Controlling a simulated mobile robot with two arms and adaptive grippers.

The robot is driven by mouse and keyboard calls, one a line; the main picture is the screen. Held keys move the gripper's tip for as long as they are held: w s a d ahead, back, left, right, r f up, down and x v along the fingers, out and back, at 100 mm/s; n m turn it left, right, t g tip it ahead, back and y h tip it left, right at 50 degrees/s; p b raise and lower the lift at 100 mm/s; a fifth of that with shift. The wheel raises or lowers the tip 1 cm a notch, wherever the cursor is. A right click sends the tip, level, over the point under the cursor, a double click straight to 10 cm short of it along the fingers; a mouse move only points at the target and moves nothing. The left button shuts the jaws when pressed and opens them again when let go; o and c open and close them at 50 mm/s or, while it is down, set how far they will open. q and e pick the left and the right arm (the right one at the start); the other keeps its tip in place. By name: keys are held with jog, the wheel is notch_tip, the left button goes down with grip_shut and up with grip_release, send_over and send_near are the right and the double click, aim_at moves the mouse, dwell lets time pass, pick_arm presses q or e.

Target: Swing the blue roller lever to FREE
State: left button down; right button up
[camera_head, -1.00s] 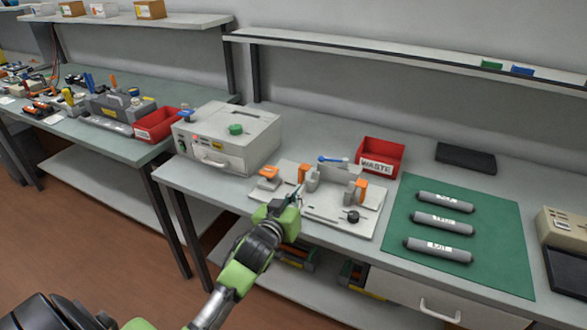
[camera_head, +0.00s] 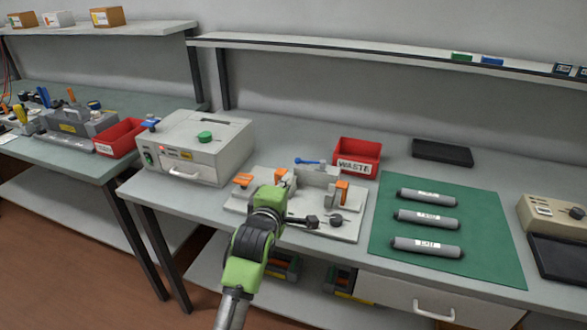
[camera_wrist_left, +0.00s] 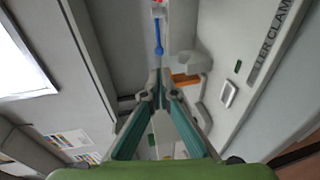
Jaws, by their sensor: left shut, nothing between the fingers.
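The blue roller lever (camera_head: 308,161) is on the back of the pale fixture plate (camera_head: 345,231), pointing left in the head view. It also shows in the left wrist view (camera_wrist_left: 158,38), above my fingertips, with a visible gap between. My left gripper (camera_wrist_left: 158,94) is shut and empty. Part of a label reading "LLER CLAM" (camera_wrist_left: 272,42) shows in the wrist view. I cannot make out a FREE mark. My right gripper is out of view.
The red WASTE bin (camera_head: 358,157) stands just behind the fixture. A grey machine (camera_head: 196,146) stands left.

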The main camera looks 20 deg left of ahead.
aim_at(296, 160)
pick_arm(q)
jog(key=x, duration=0.9)
jog(key=shift+w+f, duration=0.1)
jog(key=shift+w, duration=0.15)
jog(key=shift+w+a+f, duration=0.1)
jog(key=shift+w+a, duration=0.15)
jog(key=shift+w, duration=0.35)
jog(key=shift+w+a+r, duration=0.15)
jog(key=shift+w+r, duration=0.05)
jog(key=shift+r, duration=0.05)
jog(key=shift+s, duration=0.7)
jog(key=v, duration=0.5)
jog(key=shift+s, duration=0.55)
